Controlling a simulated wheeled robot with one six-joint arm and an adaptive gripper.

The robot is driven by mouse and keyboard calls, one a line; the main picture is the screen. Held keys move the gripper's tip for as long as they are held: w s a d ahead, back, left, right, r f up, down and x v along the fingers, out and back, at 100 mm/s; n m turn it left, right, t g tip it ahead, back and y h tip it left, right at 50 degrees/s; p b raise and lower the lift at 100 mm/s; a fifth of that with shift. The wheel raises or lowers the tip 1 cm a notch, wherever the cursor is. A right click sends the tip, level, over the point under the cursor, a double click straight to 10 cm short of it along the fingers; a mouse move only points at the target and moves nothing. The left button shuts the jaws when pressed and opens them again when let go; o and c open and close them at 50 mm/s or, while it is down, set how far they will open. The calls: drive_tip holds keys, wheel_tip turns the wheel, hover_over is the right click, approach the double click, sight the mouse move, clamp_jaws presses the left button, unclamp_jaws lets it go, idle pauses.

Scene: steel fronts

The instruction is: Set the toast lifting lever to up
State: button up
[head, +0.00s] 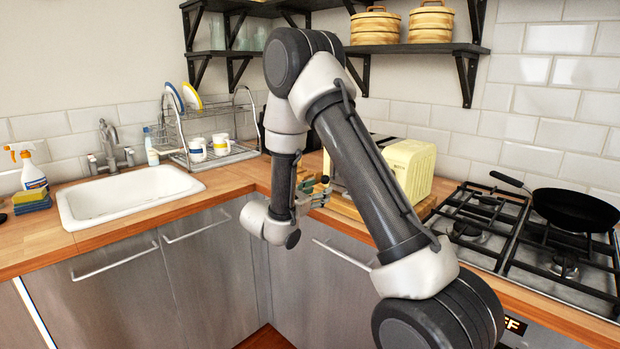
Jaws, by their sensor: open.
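A cream-yellow appliance, which looks like the toaster (412,168), stands on the wooden counter in the corner, left of the stove. My arm crosses in front of it and hides much of its left and front. Its lever cannot be seen, so I cannot tell whether it is up or down. My gripper (322,187) is open, small in the view, and partly behind my arm. It is at the left of the toaster, near the counter's front edge. I cannot tell whether it touches anything.
A gas stove (500,235) with a black pan (574,208) is on the right. A white sink (125,195) and a dish rack (208,135) with cups are on the left. Dark shelves (420,48) hang above. Steel fronts (215,260) run below the counter.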

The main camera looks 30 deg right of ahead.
sight(323, 180)
drive_tip(key=shift+w+a+r+n+t, duration=0.25)
drive_tip(key=shift+w+r+n+t, duration=0.15)
drive_tip(key=shift+w+r+t, duration=0.3)
drive_tip(key=x, duration=0.7)
drive_tip(key=shift+d+f, duration=0.1)
clamp_jaws()
